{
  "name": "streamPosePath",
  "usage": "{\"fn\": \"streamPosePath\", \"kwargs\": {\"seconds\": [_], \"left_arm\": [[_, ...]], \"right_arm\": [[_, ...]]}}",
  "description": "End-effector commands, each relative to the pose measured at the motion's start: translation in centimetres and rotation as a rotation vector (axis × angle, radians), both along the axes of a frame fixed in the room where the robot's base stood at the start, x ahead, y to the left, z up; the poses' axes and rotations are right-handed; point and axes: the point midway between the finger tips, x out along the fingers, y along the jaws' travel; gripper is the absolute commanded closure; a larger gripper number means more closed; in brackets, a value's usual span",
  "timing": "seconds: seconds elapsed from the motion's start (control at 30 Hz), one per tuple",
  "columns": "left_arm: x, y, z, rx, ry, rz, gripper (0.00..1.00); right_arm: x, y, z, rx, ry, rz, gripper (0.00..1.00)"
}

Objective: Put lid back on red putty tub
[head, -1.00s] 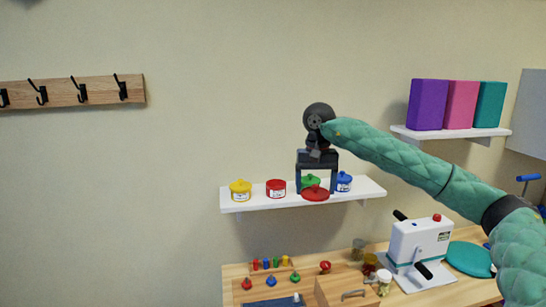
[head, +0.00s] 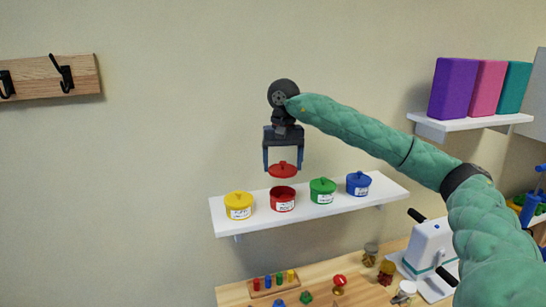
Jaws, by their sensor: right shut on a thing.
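The red putty tub (head: 283,200) stands open on the white wall shelf (head: 330,212), between the yellow tub (head: 238,205) and the green tub (head: 322,191). Its dark red inside shows. My right gripper (head: 283,167) points down and is shut on the red lid (head: 283,170), with a finger on each side of it. The lid hangs roughly level just above the red tub, with a small gap between them in the picture. The blue tub (head: 358,184) stands at the right. The yellow, green and blue tubs have their lids on. My left gripper is not in view.
Neighbouring tubs stand close on both sides of the red one. Below the shelf is a wooden table (head: 240,294) with a peg block (head: 272,282) and a white machine (head: 430,250). Purple, pink and teal blocks (head: 453,88) stand on an upper right shelf.

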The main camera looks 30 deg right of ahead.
Motion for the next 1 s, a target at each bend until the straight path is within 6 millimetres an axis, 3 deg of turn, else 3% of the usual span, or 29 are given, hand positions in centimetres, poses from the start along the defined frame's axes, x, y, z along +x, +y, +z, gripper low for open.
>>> {"fn": "streamPosePath", "kwargs": {"seconds": [0.6,1.0], "left_arm": [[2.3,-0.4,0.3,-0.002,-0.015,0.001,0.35],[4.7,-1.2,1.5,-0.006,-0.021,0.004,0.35]], "right_arm": [[0.1,0.0,-4.4,0.000,0.001,0.000,0.43],[0.1,0.0,-6.0,0.000,0.001,0.000,0.43]]}}
